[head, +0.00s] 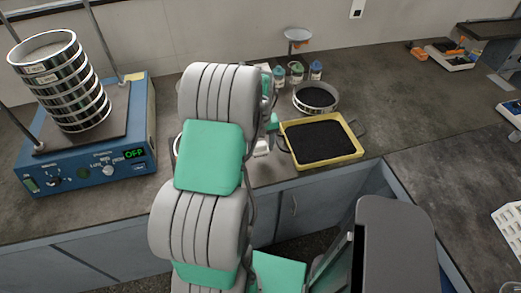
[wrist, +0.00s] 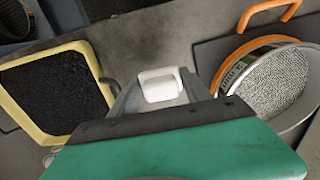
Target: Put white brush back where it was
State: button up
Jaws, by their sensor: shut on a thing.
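My gripper (wrist: 158,92) is shut on the white brush (wrist: 160,84), whose pale, rounded block shows between the fingers in the wrist view. Its bristles are hidden from that camera. It is over the grey bench, between the yellow tray on the left and a sieve on the right. In the head view my arm covers most of the gripper, and I cannot make out the brush clearly there.
A yellow tray (head: 355,151) of black grains stands right of my arm. A sieve (wrist: 240,72) holding pale grains sits near an orange handle (wrist: 262,12). A round sieve (head: 300,103) and several small bottles (head: 296,73) stand behind. The blue shaker (head: 90,172) reads OFF.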

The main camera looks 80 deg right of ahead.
aim_at(260, 152)
notch_tip(260, 152, down, 3)
jog(key=shift+r+p, duration=0.15)
jog(key=shift+p, duration=0.5)
jog(key=shift+d+f+b, duration=0.1)
jog(key=shift+f+b, duration=0.2)
jog(key=shift+f, duration=0.2)
jog(key=o, duration=1.2)
